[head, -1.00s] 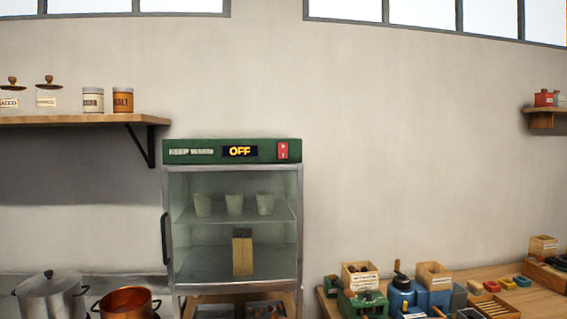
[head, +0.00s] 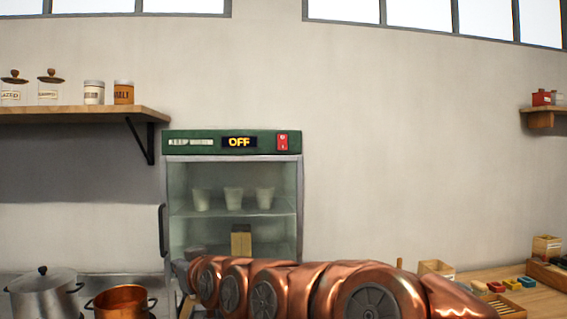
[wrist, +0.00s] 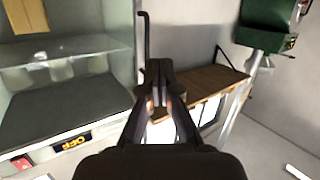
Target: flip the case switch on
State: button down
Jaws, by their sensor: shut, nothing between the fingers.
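The keep-warm case (head: 232,143) stands against the wall, with a green top panel and a glass front. Its display (head: 239,142) reads OFF. The red switch (head: 283,142) sits at the right end of that panel. In the wrist view the case appears upside down at the left, with the OFF display (wrist: 76,144) and the red switch (wrist: 22,163) near the bottom left. My gripper (wrist: 158,68) is shut and empty, apart from the switch. In the head view my arm crosses in front of the case's lower part, below the panel; the gripper's fingertips cannot be made out there.
A steel pot (head: 42,295) and a copper pot (head: 120,301) stand at the lower left. A wooden shelf (head: 85,114) with jars is left of the case. A wooden counter (head: 500,275) with boxes is at the right, partly hidden by my arm. The wall above is clear.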

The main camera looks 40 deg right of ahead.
aim_at(283, 143)
jog(key=s+d+r+m+t+h+b, duration=0.2)
jog(key=s+d+r+m+h, duration=0.2)
jog(key=d+r+h, duration=0.3)
jog(key=s+d+r+m+t+h+b, duration=0.1)
jog(key=s+d+r+m+t+h, duration=0.1)
jog(key=d+r+h, duration=0.5)
jog(key=s+d+r+m, duration=0.1)
jog(key=d+r, duration=0.3)
jog(key=d, duration=0.6)
jog(key=shift+s+d+m+t+h+b, duration=0.3)
jog(key=shift+s+m+t+b, duration=0.1)
jog(key=shift+s, duration=0.4)
jog(key=shift+w+r, duration=0.1)
jog(key=p+x, duration=0.1)
jog(key=x, duration=0.3)
jog(key=f+p+x, duration=0.1)
jog(key=x, duration=0.2)
jog(key=p+x, duration=0.2)
jog(key=x, duration=0.2)
jog(key=shift+w+d, duration=0.45)
jog(key=shift+w, duration=0.15)
jog(key=shift+w+d+p, duration=0.35)
jog(key=shift+w+d, duration=0.1)
jog(key=shift+w, duration=0.15)
